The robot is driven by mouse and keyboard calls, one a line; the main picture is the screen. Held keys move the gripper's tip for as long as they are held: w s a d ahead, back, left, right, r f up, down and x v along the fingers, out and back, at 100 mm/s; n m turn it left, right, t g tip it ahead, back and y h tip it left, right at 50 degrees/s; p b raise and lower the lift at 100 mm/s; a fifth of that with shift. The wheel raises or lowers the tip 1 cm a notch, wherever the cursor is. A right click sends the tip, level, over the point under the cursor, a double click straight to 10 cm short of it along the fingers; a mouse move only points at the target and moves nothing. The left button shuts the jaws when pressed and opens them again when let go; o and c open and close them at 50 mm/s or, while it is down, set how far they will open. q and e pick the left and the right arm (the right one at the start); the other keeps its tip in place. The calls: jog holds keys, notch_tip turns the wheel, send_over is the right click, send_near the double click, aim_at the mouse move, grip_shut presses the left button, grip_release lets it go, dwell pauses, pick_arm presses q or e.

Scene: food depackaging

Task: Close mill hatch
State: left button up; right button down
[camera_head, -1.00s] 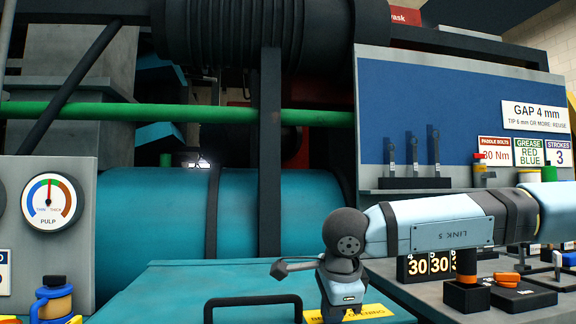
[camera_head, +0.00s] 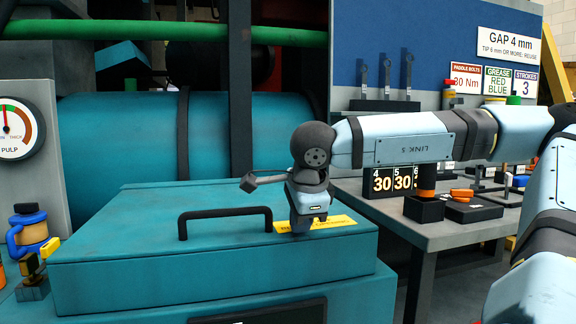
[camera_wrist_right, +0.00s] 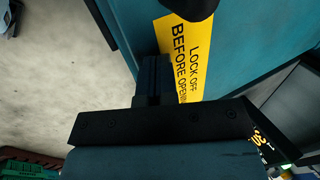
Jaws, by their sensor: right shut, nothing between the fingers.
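The mill hatch is a teal lid (camera_head: 130,245) with a black bar handle (camera_head: 225,213) and a yellow warning label (camera_head: 336,223). In the head view it lies flat on the teal mill housing (camera_head: 365,300), and I see no clear gap along its front edge. My right gripper (camera_head: 301,229) is shut and empty, pointing down at the label, to the right of the handle. In the right wrist view its fingers (camera_wrist_right: 152,80) are beside the yellow label (camera_wrist_right: 188,50). I cannot tell whether they touch the lid. My left gripper is not in view.
A large teal drum (camera_head: 120,150) stands behind the hatch, under a green pipe (camera_head: 110,31). A blue-handled jug (camera_head: 30,235) stands at the left. A grey workbench (camera_head: 385,205) with number blocks and tools stands at the right.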

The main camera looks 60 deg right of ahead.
notch_tip(320, 180, up, 3)
jog(key=shift+w+r+p, duration=0.1)
jog(key=shift+r+p, duration=0.1)
jog(key=shift+p, duration=0.45)
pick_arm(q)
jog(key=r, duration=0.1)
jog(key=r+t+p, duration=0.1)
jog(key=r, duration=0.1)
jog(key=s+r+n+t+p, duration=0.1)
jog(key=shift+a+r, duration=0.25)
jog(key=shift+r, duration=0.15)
pick_arm(e)
jog(key=s+a+r, duration=0.4)
jog(key=s+a, duration=0.2)
jog(key=s, duration=0.1)
jog(key=shift+s, duration=0.15)
jog(key=shift+r, duration=0.1)
